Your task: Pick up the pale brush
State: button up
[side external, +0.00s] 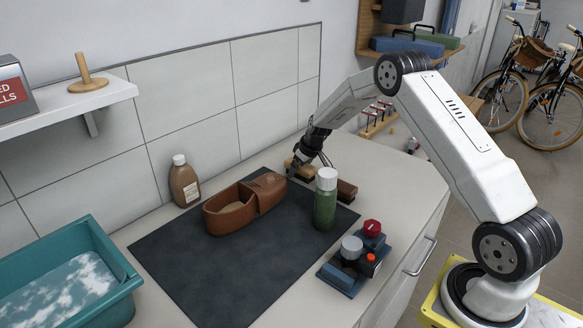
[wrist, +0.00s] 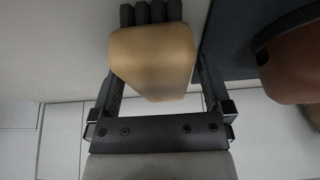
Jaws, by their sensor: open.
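The pale brush (wrist: 152,62) has a tan wooden back and dark bristles, and fills the space between my fingers in the wrist view. In the side view the pale brush (side external: 304,173) lies at the far end of the counter, partly hidden by my gripper (side external: 311,160). My gripper points down over it, with one finger on each side. The jaws are open, and I cannot tell whether either finger touches the brush.
A brown brush (side external: 346,190) and a green bottle (side external: 325,203) stand close by. A brown leather shoe (side external: 226,214) sits on the dark mat (side external: 185,262), with a brown bottle (side external: 185,182) by the wall.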

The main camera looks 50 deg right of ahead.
jog(key=c, duration=1.3)
jog(key=shift+r, duration=0.15)
jog(key=shift+r, duration=0.5)
notch_tip(320, 180, up, 2)
jog(key=shift+r, duration=0.1)
jog(key=s+r, duration=0.2)
jog(key=s+a+r, duration=0.1)
jog(key=s+r, duration=0.1)
jog(key=r, duration=0.1)
jog(key=shift+s+a+r, duration=0.15)
jog(key=shift+a+r, duration=0.05)
jog(key=shift+r, duration=0.1)
jog(key=s+a+r, duration=0.3)
jog(key=s+r, duration=0.1)
jog(key=s, duration=0.5)
jog(key=shift+r, duration=0.2)
